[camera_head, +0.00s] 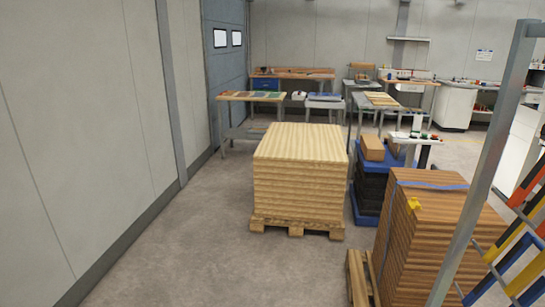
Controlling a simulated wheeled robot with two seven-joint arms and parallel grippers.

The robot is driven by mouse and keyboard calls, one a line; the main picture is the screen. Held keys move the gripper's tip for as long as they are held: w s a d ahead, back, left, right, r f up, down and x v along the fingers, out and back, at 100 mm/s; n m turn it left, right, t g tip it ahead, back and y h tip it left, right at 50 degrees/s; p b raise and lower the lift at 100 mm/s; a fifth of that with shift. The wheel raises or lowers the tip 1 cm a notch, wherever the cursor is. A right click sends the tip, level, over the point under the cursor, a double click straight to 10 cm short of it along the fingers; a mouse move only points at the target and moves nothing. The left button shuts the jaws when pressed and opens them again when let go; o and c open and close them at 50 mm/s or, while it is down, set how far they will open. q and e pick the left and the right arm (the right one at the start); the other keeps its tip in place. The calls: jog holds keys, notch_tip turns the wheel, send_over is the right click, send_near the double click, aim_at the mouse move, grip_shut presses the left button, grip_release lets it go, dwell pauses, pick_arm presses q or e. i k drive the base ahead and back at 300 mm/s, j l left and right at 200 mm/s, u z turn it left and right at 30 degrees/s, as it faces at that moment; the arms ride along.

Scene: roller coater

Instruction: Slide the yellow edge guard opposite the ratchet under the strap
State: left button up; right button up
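A brown stack of boards (440,245) stands on a wooden pallet at the lower right. A blue strap (432,185) crosses its top and runs down its left side. A small yellow piece (413,204), which looks like an edge guard, lies at the near left part of the stack's top. It appears apart from the strap, on the near side of it. I cannot make out a ratchet. The stack's far right side is hidden. Neither of my grippers is in view.
A grey metal post (480,170) stands in front of the brown stack. Coloured bars (520,250) hang at the right edge. A pale wood stack (298,180) stands left of it, with a blue pallet (363,212) between. The floor (200,255) at left is clear.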

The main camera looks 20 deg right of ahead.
aim_at(412, 203)
jog(key=i+l+z, duration=0.1)
jog(key=i+z, duration=0.25)
jog(key=i, duration=0.2)
jog(key=i+z, duration=0.35)
jog(key=i, duration=0.2)
jog(key=i+j, duration=0.1)
jog(key=i, duration=1.15)
jog(key=i+z, duration=0.35)
jog(key=i+l+z, duration=0.1)
jog(key=z, duration=0.25)
jog(key=i+j+z, duration=0.1)
jog(key=i+z, duration=0.3)
jog(key=i+l+z, duration=0.35)
jog(key=i+z, duration=0.2)
jog(key=i, duration=0.05)
